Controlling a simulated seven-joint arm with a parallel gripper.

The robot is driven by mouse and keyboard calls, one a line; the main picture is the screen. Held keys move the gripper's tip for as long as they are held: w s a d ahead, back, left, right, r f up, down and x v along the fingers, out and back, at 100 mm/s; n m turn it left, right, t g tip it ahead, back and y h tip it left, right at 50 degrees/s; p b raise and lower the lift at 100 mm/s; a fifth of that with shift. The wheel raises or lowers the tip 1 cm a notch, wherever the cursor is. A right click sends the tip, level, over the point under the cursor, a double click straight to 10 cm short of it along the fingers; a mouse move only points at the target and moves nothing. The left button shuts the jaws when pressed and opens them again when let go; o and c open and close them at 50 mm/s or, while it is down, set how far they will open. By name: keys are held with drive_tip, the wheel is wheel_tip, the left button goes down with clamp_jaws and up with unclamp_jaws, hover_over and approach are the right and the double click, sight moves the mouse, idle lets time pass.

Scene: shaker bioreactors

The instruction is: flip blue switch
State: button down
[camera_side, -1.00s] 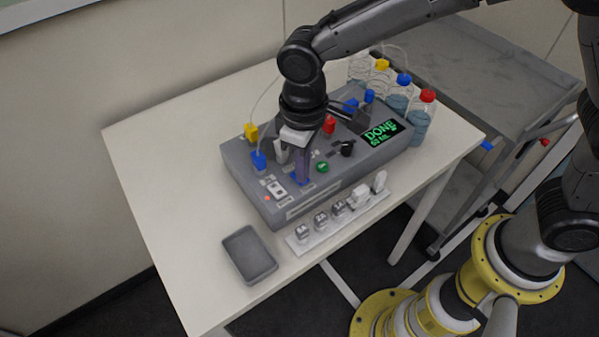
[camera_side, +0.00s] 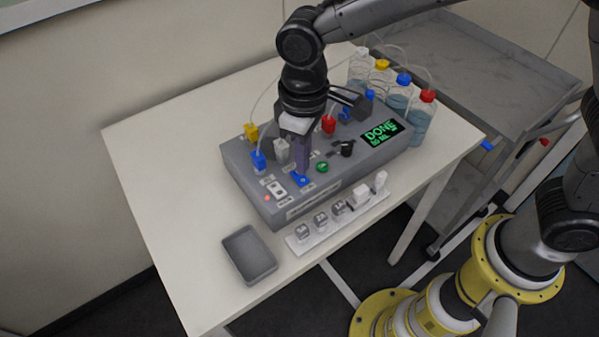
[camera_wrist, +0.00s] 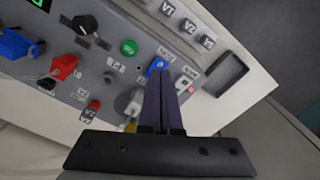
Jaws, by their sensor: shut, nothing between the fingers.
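The blue switch (camera_side: 300,180) sits on the front part of the grey control box (camera_side: 236,162). It also shows in the wrist view (camera_wrist: 156,66), right at the tips of my fingers. My gripper (camera_side: 301,172) points down over the box with its dark fingers closed together and nothing between them. In the wrist view my gripper (camera_wrist: 160,76) has its tips at the switch's edge; I cannot tell whether they touch it. The fingers hide part of the switch and of the panel behind it.
A green button (camera_side: 322,167), a black knob (camera_side: 347,148) and a red connector (camera_side: 328,125) stand close by on the box. A lit display (camera_side: 381,134) reads DONE. A rack of small blocks (camera_side: 340,213) and a grey tray (camera_side: 249,254) lie in front. Bottles (camera_side: 420,116) stand behind.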

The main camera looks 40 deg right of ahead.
sight(303, 179)
drive_tip(key=shift+r, duration=2)
drive_tip(key=shift+d, duration=0.1)
drive_tip(key=s+d+r+m+t+y, duration=0.1)
drive_tip(key=s+d+r+m+t, duration=0.1)
drive_tip(key=d+r, duration=0.5)
drive_tip(key=s+d+r+m+t, duration=0.15)
drive_tip(key=d+r, duration=0.35)
drive_tip(key=d, duration=0.5)
drive_tip(key=s+d+f+m, duration=0.1)
drive_tip(key=s+d+f, duration=0.1)
drive_tip(key=s, duration=0.2)
drive_tip(key=s+d+f+t, duration=0.1)
drive_tip(key=s+d+f, duration=0.1)
drive_tip(key=s, duration=0.3)
drive_tip(key=s+d+f+m+t+h, duration=0.1)
drive_tip(key=s+d+f, duration=0.1)
drive_tip(key=s, duration=0.3)
drive_tip(key=shift+s+d+m, duration=0.15)
drive_tip(key=shift+d+m, duration=0.2)
drive_tip(key=shift+d, duration=0.55)
drive_tip(key=shift+f, duration=0.1)
